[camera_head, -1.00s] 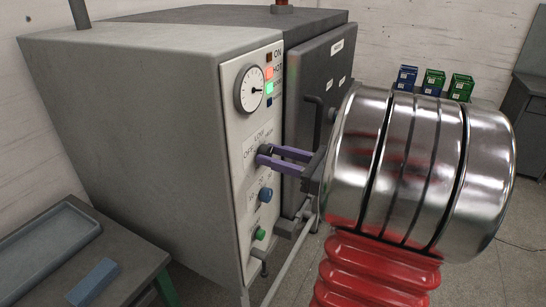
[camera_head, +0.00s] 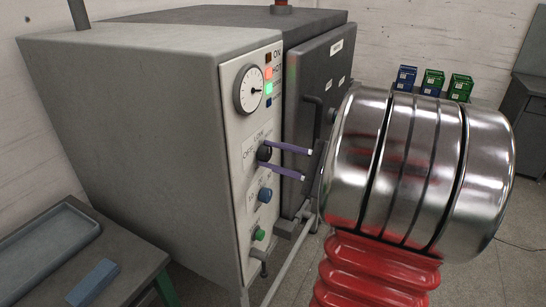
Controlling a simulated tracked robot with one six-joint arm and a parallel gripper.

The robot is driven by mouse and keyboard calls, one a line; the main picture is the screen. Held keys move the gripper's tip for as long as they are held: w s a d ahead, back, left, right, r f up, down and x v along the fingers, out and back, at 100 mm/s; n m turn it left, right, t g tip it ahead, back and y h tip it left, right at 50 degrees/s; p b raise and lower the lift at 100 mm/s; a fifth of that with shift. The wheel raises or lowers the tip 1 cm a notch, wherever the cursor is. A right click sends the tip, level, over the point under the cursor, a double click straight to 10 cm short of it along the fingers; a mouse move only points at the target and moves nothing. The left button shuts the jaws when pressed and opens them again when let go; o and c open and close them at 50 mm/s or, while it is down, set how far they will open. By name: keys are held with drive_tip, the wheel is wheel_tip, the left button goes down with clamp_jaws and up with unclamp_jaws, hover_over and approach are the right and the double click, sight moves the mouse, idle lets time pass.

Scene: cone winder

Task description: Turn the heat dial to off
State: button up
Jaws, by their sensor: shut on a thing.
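The heat dial (camera_head: 265,153) is a small dark knob on the pale control panel (camera_head: 242,185), with OFF and LOW lettering around it. My gripper (camera_head: 262,155) has two purple fingers, one above and one below the dial, shut on it. The fingers hide part of the dial and its lettering, so I cannot read where it points.
A round gauge (camera_head: 249,88) and lit indicators (camera_head: 268,87) sit above the dial. A blue knob (camera_head: 265,195) and a green button (camera_head: 259,235) are below. The dark door (camera_head: 318,85) with its handle stands to the right. A bench (camera_head: 120,265) is at lower left.

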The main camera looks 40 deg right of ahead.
drive_tip(key=n, duration=0.6)
drive_tip(key=shift+a+f+n, duration=0.1)
drive_tip(key=shift+a+n, duration=0.05)
drive_tip(key=shift+n, duration=0.15)
drive_tip(key=n, duration=0.5)
drive_tip(key=shift+n, duration=0.3)
drive_tip(key=shift+f, duration=0.1)
drive_tip(key=o, duration=1)
drive_tip(key=shift+o, duration=0.2)
drive_tip(key=shift+s+r, duration=0.15)
drive_tip(key=shift+r, duration=0.05)
drive_tip(key=v, duration=1.3)
drive_tip(key=shift+s+d, duration=0.2)
drive_tip(key=shift+s, duration=0.1)
